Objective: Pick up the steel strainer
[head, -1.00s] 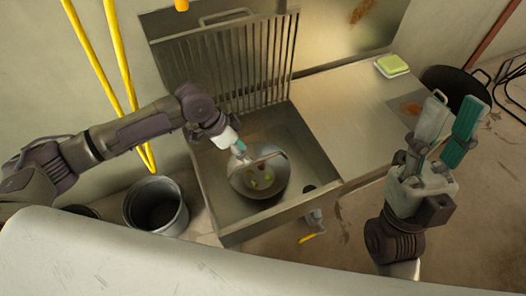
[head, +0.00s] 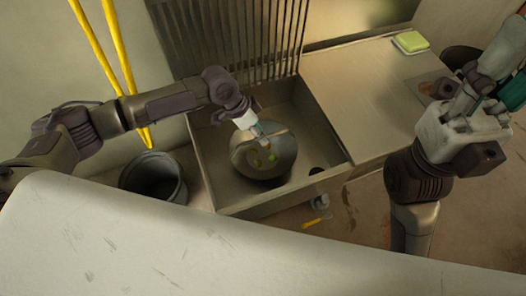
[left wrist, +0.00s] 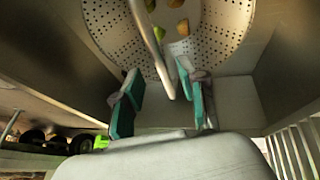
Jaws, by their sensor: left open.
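The steel strainer (head: 270,167) is a round perforated bowl with some green and brown scraps in it. It lies in the sink basin (head: 218,175) in the head view. In the left wrist view the strainer (left wrist: 105,25) fills the top, and its bar handle (left wrist: 146,32) runs down between my fingers. My left gripper (head: 262,130) is open at the strainer's far edge. In the left wrist view its two teal-padded fingers (left wrist: 158,82) stand on either side of the handle, with gaps showing. My right gripper (head: 505,72) is open and empty at the right edge, partly cut off.
A steel drainboard (head: 365,95) with a yellow-green sponge (head: 410,42) on it adjoins the sink on the right. A slatted rack (head: 235,40) stands behind the basin. A dark bucket (head: 155,178) is on the floor at left, below yellow pipes (head: 122,60).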

